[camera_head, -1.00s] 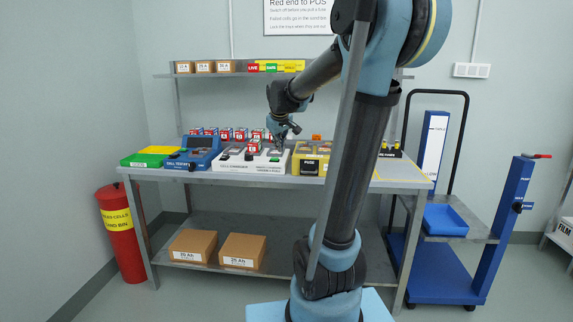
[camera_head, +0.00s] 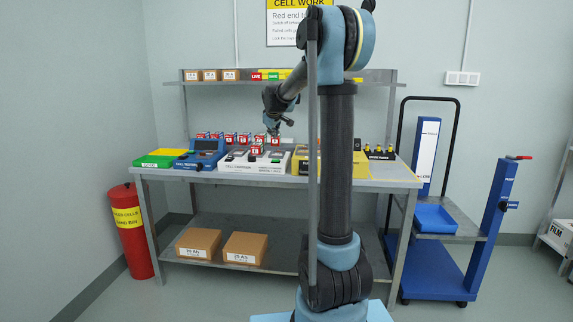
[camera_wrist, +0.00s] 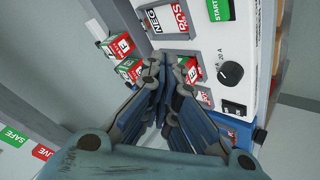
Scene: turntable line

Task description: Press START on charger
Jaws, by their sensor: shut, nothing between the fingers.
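The white cell charger (camera_head: 243,168) stands on the workbench in the head view, with small red-and-white cells at its top. Its white face (camera_wrist: 205,48) fills the upper right of the wrist view. There a green START label (camera_wrist: 218,9) sits at the top edge, partly cut off, with a black knob (camera_wrist: 230,74) below it. My gripper (camera_head: 273,138) is shut and empty, above the back right part of the charger. In the wrist view my gripper's fingers (camera_wrist: 168,85) point at the cells beside the charger's face, apart from START. Whether the fingertips touch anything cannot be told.
A blue cell tester (camera_head: 202,152) and a green-and-yellow tray (camera_head: 160,158) stand left of the charger. A yellow fuse box (camera_head: 312,161) stands close on its right. A shelf (camera_head: 225,83) runs above the bench. Green and red cells (camera_wrist: 118,45) lie close to my fingers.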

